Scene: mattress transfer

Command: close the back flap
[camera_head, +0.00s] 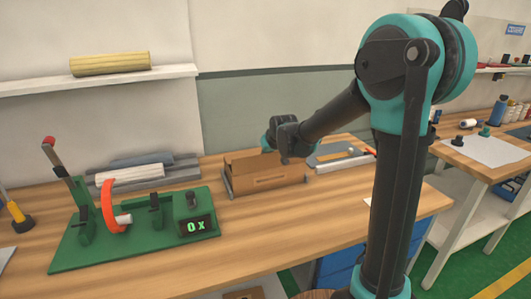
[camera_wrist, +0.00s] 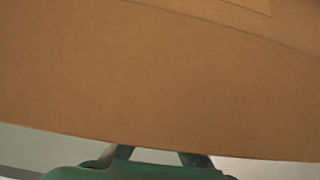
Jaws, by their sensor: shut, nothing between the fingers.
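A brown cardboard box (camera_head: 268,180) sits on the wooden workbench, held in a low grey frame. My gripper (camera_head: 287,150) is over the box's right back part, at or just above its top; whether it touches cannot be told. It is shut and empty. In the wrist view a broad brown cardboard surface (camera_wrist: 150,75) fills most of the picture, and my gripper's dark fingers (camera_wrist: 158,153) show at the bottom, partly hidden behind its edge. Which flap this surface is cannot be told. The back flap is not clearly seen in the head view, where my arm covers part of the box.
A green fixture board (camera_head: 135,232) with clamps, an orange ring-shaped part and a small display stands left of the box. Grey and white rolls (camera_head: 140,172) lie behind it. A grey tray (camera_head: 335,155) is right of the box. The bench (camera_head: 290,225) in front is clear.

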